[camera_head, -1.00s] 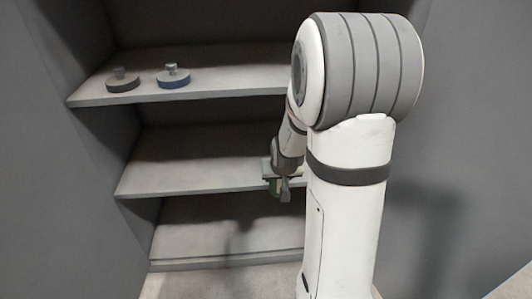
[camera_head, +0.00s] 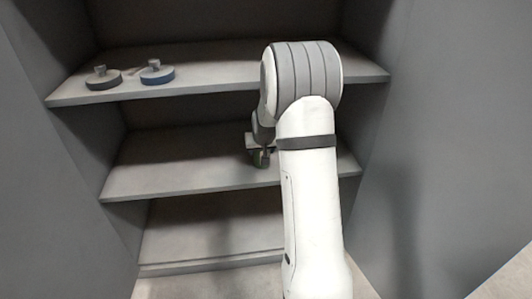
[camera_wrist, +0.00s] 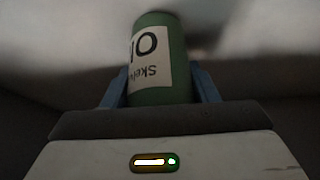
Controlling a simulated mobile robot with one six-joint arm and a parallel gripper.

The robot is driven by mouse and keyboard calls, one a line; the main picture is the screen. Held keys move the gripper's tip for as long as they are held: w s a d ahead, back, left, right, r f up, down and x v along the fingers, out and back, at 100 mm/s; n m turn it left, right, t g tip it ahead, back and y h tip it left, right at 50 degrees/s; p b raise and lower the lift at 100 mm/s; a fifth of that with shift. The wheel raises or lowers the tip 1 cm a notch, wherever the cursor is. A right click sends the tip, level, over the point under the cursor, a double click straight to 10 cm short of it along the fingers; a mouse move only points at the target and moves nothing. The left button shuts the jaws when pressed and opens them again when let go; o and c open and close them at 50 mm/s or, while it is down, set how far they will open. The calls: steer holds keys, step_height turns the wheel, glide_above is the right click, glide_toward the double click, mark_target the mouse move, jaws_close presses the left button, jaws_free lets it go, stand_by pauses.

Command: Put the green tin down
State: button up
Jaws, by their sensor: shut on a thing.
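The green tin (camera_wrist: 160,92) with a white label fills the middle of the wrist view, between the two blue-grey fingers of my gripper (camera_wrist: 162,88). My gripper is shut on it. In the head view my gripper (camera_head: 260,158) is at the middle shelf (camera_head: 150,178), just left of my white arm. Only a small green part of the tin (camera_head: 258,159) shows there, the rest hidden by the gripper. I cannot tell whether the tin touches the shelf.
The upper shelf (camera_head: 210,83) holds a dark round lidded piece (camera_head: 103,82) and a blue one (camera_head: 157,76) at its left. The left part of the middle shelf is clear. The bottom shelf (camera_head: 200,235) looks empty. Grey walls stand at both sides.

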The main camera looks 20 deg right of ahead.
steer(key=shift+f, duration=0.1)
steer(key=shift+f, duration=0.15)
steer(key=o, duration=1.2)
